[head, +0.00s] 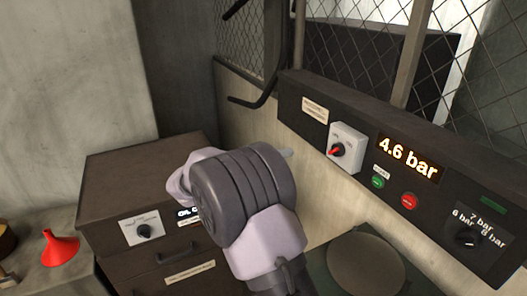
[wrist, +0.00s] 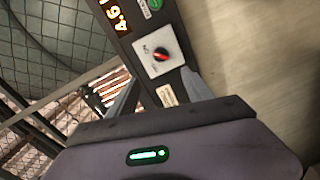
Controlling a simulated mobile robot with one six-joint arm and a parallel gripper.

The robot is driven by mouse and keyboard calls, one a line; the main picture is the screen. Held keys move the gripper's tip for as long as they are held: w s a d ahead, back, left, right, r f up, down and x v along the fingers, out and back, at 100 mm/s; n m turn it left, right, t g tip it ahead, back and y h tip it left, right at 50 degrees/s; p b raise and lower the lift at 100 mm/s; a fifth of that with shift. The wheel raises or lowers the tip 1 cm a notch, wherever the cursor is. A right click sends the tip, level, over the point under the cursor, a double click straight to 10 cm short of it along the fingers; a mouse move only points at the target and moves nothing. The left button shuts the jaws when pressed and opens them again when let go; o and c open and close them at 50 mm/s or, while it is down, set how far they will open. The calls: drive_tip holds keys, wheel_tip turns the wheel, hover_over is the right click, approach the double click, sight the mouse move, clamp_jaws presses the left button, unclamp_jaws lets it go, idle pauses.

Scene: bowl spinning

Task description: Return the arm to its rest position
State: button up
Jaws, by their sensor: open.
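My gripper (wrist: 159,78) shows in the wrist view with its two grey fingers apart and nothing between them. Beyond the fingers is the dark control panel (wrist: 188,38) with a white switch box (wrist: 150,66) and its red knob. In the head view my arm's wrist bulks large in the middle, and it hides most of the gripper; only a small grey tip shows at its right. The arm is raised in front of the wall panel (head: 455,237). It covers part of the dark drawer cabinet (head: 125,176).
The panel display (head: 408,158) reads 4.6 bar, beside a green button (head: 378,182), a red button (head: 409,201) and a pressure dial (head: 467,237). A round plate (head: 366,266) lies below the panel. A red funnel (head: 60,248) stands at left. Wire mesh (head: 445,95) is behind.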

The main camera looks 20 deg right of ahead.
drive_tip(key=shift+s, duration=0.1)
drive_tip(key=s+m+g+y, duration=0.15)
drive_tip(key=s+y, duration=0.85)
drive_tip(key=s, duration=1.1)
drive_tip(key=s+a+m+t+y, duration=0.1)
drive_tip(key=s+a+t+y, duration=0.1)
drive_tip(key=s+a+y, duration=0.2)
drive_tip(key=s+a+m+t+y, duration=0.1)
drive_tip(key=s+a+t+y, duration=0.2)
drive_tip(key=a, duration=0.7)
drive_tip(key=s+y, duration=0.2)
drive_tip(key=shift+s+a+f, duration=0.4)
